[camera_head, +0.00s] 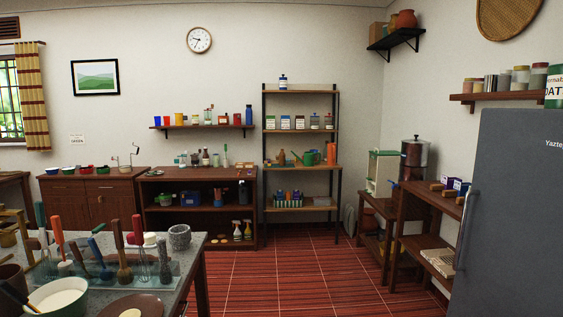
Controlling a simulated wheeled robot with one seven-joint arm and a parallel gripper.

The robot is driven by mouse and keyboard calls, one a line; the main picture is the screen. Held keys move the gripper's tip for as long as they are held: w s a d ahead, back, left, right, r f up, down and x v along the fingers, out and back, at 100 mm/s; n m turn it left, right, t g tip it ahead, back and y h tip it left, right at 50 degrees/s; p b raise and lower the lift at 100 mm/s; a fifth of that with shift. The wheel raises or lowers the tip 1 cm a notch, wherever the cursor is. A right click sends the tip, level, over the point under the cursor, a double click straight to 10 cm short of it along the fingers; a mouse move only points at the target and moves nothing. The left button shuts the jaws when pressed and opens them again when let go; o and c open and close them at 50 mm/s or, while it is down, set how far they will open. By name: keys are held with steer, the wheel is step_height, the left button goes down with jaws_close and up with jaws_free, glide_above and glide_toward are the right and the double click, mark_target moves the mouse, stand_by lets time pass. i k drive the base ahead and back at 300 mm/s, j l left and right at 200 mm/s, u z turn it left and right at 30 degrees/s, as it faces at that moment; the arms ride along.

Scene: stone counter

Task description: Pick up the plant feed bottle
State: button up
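I cannot tell for sure which item is the plant feed bottle; the labels are too small to read. A small white and blue bottle (283,82) stands alone on the top of the open metal-framed rack (337,170) at the back wall. Several bottles (206,158) stand on top of the brown open cabinet (153,183) left of the rack. A green watering can (311,157) stands on the rack's middle shelf, with other garden items beside it. My gripper is not in view.
A stone counter (195,248) with a utensil rack, a bowl (42,298) and a stone mortar (180,236) fills the lower left. A grey fridge (510,220) stands at the right, near wooden tables (420,240). The red tiled floor (300,275) between is clear.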

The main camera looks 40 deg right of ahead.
mark_target(282, 156)
steer(key=z, duration=1.3)
steer(key=i+j+u, duration=0.15)
steer(key=i+u, duration=0.15)
steer(key=i, duration=0.3)
steer(key=i+u, duration=0.35)
steer(key=i, duration=0.2)
steer(key=i+j+z, duration=0.1)
steer(key=i, duration=0.55)
steer(key=i+j+z, duration=0.1)
steer(key=i, duration=0.5)
steer(key=i+l+z, duration=0.1)
steer(key=i+z, duration=0.2)
steer(key=i, duration=0.25)
steer(key=i+z, duration=0.3)
steer(key=i, duration=0.25)
steer(key=i+j+z, duration=0.3)
steer(key=i, duration=0.25)
steer(key=i+l+u, duration=0.1)
steer(key=i, duration=0.3)
steer(key=i+l, duration=0.1)
steer(key=i, duration=0.25)
steer(key=i+l+u, duration=0.15)
steer(key=i, duration=0.2)
